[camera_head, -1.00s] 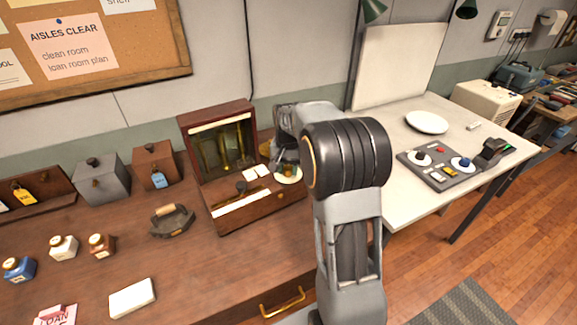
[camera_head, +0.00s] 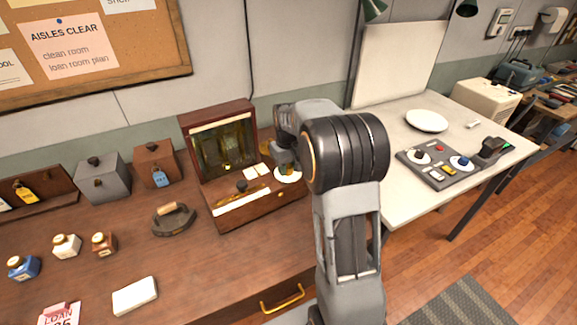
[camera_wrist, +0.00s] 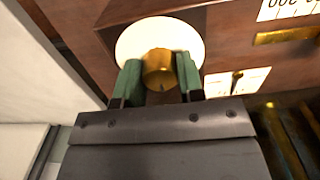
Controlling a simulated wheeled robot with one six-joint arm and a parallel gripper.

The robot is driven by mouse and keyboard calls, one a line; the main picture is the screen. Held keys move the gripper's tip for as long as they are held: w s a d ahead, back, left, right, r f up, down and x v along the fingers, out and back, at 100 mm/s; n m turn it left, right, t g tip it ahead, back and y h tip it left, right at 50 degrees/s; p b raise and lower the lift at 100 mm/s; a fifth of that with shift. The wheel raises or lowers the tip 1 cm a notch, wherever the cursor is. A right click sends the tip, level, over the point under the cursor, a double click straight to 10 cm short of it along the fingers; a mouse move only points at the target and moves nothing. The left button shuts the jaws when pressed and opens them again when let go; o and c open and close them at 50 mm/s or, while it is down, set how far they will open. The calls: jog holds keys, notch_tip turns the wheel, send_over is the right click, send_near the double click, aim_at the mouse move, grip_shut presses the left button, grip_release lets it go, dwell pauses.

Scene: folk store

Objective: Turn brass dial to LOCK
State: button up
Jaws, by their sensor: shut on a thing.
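The brass dial (camera_wrist: 158,72) is a round knob in the middle of a white disc (camera_wrist: 128,42) on the wooden box. My gripper (camera_wrist: 158,66) has its green fingers on both sides of the dial and is shut on it. In the head view the white disc (camera_head: 290,177) shows at the right end of the wooden box (camera_head: 228,214), under my gripper (camera_head: 287,165). My gripper hides most of the dial there. No LOCK mark is readable on the disc, so I cannot tell the dial's setting.
The box's lid (camera_head: 218,113) stands open at the back. A dark iron with a wooden handle (camera_head: 173,217) sits left of the box. Small bottles and a white block (camera_head: 135,296) lie further left. A white table (camera_head: 400,205) stands to the right.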

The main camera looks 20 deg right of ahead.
aim_at(288, 167)
dwell(0.3)
jog(key=o, duration=0.9)
jog(key=shift+r, duration=0.15)
notch_tip(288, 167, up, 14)
jog(key=shift+f, duration=0.2)
dwell(0.6)
jog(key=s+a+f+t, duration=0.1)
jog(key=s+a+f, duration=0.1)
jog(key=s, duration=0.5)
jog(key=s+a+f+t, duration=0.1)
jog(key=s+a+f, duration=0.2)
jog(key=s, duration=0.3)
jog(key=s+a+f+t, duration=0.1)
jog(key=s+a+f, duration=0.2)
jog(key=s+a, duration=0.2)
jog(key=shift+s+m+t, duration=0.4)
jog(key=shift+s, duration=0.9)
